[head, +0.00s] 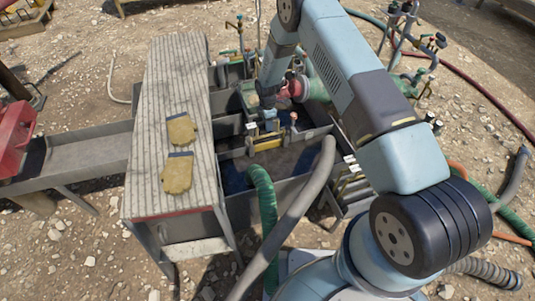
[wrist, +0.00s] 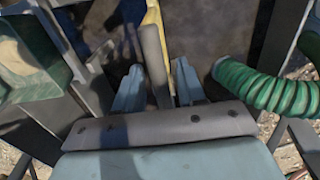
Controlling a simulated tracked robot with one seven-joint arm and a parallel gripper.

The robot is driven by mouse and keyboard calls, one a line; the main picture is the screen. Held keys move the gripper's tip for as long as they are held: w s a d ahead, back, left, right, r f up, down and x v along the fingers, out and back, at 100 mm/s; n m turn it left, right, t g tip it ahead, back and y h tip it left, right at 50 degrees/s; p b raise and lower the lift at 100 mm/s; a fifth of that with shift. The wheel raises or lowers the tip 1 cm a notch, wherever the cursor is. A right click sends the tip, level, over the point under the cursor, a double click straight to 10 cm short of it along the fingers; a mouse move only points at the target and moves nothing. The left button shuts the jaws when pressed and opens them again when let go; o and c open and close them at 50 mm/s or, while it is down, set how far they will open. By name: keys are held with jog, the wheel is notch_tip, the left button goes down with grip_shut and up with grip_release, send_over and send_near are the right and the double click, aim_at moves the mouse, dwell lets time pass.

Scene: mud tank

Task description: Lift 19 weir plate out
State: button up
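A plate with a yellow edge (head: 265,144) stands in the mud tank under my gripper (head: 268,118) in the head view. I take it for the weir plate; no number is readable. In the wrist view, the yellow edge (wrist: 153,18) runs beside a grey bar (wrist: 154,62). The bar sits between the two fingers of my gripper (wrist: 158,82), close to both. Whether the fingers press on it cannot be told. The plate's lower part is hidden.
Several plates stand in a rack (head: 352,190) to the right. A green hose (head: 263,200) and a grey hose (head: 300,205) hang over the tank's near side. A ribbed walkway (head: 165,95) with two yellow gloves (head: 177,172) lies left. Green pipework (head: 315,88) stands behind.

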grip_shut()
dwell(1.2)
